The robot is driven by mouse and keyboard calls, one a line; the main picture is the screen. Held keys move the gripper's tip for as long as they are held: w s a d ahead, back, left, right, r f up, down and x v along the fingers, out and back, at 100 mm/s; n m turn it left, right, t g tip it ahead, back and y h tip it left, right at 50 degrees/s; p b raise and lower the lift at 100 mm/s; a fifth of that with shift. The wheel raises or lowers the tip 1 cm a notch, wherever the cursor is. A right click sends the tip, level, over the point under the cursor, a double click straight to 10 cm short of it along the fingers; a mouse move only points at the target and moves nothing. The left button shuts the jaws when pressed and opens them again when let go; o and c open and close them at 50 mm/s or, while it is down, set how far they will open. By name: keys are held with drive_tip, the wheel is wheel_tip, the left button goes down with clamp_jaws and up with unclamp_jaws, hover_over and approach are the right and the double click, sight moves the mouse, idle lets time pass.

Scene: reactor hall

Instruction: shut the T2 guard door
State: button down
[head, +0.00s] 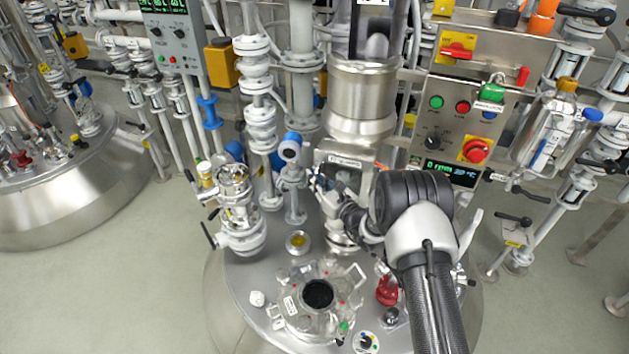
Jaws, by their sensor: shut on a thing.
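The agitator stands upright on the steel vessel lid (262,322), with a bright steel drum (362,98) on top. Below the drum is the grey guard housing with a small white label (345,161); the T2 guard door seems to be part of it. Dark space shows under the label, so the door looks at least partly open. My gripper (320,182) is at the front left of this housing, shut on what looks like the guard door's edge or handle. My wrist hides the housing's lower right, and the exact grip is too small to see.
Left of the housing stand a blue-headed instrument (290,150) and a steel valve assembly (238,205). A red fitting (387,291) sits beside my arm. A control panel (465,115) with switches is behind right.

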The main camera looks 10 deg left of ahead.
drive_tip(key=shift+w+d+r, duration=0.1)
drive_tip(key=shift+w+r, duration=0.15)
drive_tip(key=shift+r, duration=0.35)
drive_tip(key=c, duration=1.7)
unclamp_jaws()
drive_tip(key=shift+d, duration=0.1)
drive_tip(key=v, duration=0.8)
drive_tip(key=f+v, duration=0.1)
drive_tip(key=v, duration=0.3)
drive_tip(key=shift+s, duration=0.2)
